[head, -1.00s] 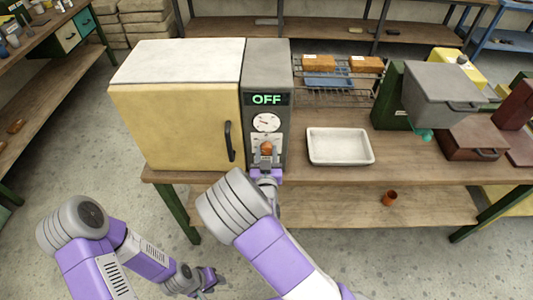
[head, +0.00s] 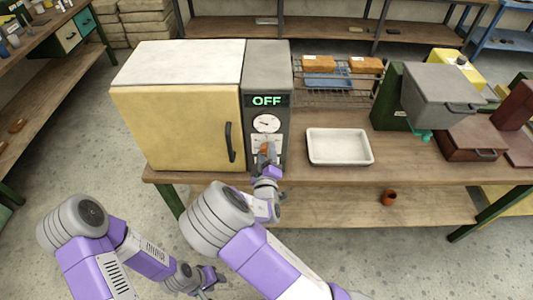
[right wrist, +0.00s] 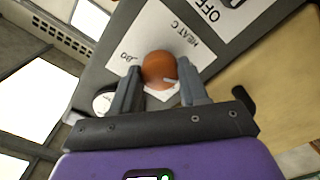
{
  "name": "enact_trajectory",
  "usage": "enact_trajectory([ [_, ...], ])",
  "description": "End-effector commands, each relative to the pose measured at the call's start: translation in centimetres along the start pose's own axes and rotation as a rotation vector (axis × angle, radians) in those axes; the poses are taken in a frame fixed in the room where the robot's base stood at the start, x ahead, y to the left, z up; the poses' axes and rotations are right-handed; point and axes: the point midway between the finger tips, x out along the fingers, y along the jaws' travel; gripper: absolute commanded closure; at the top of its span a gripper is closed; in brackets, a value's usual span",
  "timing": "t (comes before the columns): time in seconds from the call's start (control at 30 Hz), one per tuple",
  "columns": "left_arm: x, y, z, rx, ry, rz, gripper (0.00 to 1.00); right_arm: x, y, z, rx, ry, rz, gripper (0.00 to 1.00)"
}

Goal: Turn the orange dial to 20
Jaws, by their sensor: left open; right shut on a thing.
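The orange dial (right wrist: 160,70) is on the grey control panel (head: 281,75) of a cream oven-like cabinet (head: 180,125). A plate marked "HEAT C" and "80" surrounds the dial; a 20 mark cannot be read. My right gripper (right wrist: 158,88) is shut on the dial, one finger on each side, and looks rolled over against the panel. The display above (head: 267,100) reads OFF. My left gripper (head: 212,280) is open and empty, low in front of the bench.
A white tray (head: 340,131) lies on the bench to the right of the panel. A wire rack (head: 325,92) with orange-brown blocks stands behind it. A grey hopper (head: 435,95) is further right. A small brown cup (head: 389,198) is on the lower shelf.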

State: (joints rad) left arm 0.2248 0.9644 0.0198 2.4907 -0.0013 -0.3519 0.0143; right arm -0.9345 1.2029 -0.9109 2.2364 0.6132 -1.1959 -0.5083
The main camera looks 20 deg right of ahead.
Motion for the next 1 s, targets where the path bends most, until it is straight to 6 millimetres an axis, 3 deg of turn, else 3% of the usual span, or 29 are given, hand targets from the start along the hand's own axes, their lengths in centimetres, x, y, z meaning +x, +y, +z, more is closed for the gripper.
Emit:
enact_trajectory([
  [0.3, -0.21, 0.08, 0.01, 0.000, 0.000, 0.000, 0.57, -0.02, -0.03, 0.02, -0.108, -0.001, -0.001, 0.87],
  [0.8, -0.23, 0.08, 0.01, 0.000, 0.000, 0.000, 0.57, -0.02, -0.03, 0.04, -0.127, -0.001, -0.001, 0.87],
  [0.83, -0.23, 0.09, 0.01, 0.000, 0.000, 0.000, 0.57, -0.02, -0.03, 0.04, -0.127, -0.001, -0.001, 0.53],
  [1.0, -0.23, 0.09, 0.01, 0.000, 0.000, 0.000, 0.57, -0.02, -0.03, 0.03, -0.125, -0.001, -0.001, 0.31],
])
